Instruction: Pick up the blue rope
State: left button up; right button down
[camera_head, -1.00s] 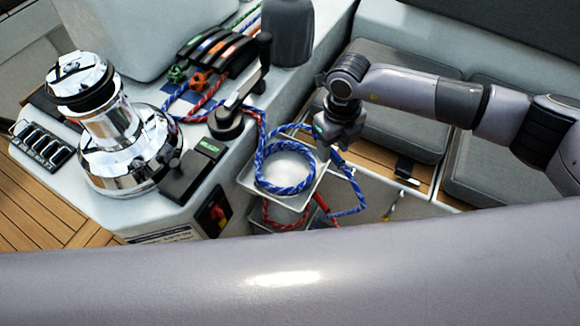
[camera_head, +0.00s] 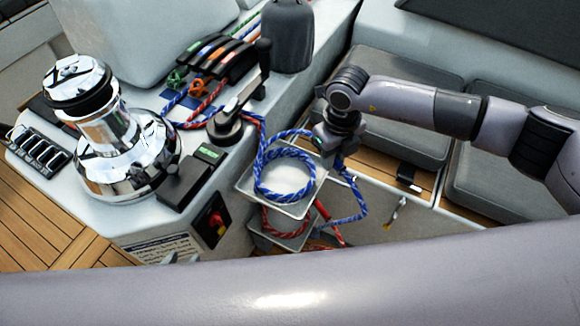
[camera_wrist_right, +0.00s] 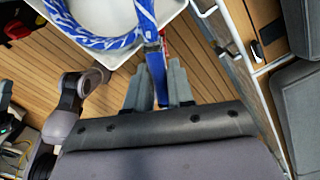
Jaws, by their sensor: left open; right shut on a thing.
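The blue rope (camera_head: 283,192) hangs in a coil at the upper white tray, and its line runs back up to the clutches. A length of it drops to the right of the tray. My right gripper (camera_head: 325,147) is at the coil's upper right side. In the right wrist view, the fingers of my right gripper (camera_wrist_right: 158,85) are shut on a strand of the blue rope (camera_wrist_right: 107,42), below the tray's rim. Only the fingertips of my left gripper (camera_head: 181,258) show, open and empty, above my large arm link in the foreground, well left of the rope.
The upper white tray (camera_head: 310,205) sits above a lower bin with red rope (camera_head: 272,222). A chrome winch (camera_head: 118,150) and a black-handled lever (camera_head: 245,105) stand on the console to the left. Grey cushions (camera_head: 405,135) lie at the right.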

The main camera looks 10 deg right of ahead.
jog(key=shift+r, duration=0.15)
jog(key=shift+r+p, duration=0.95)
jog(key=shift+r, duration=0.45)
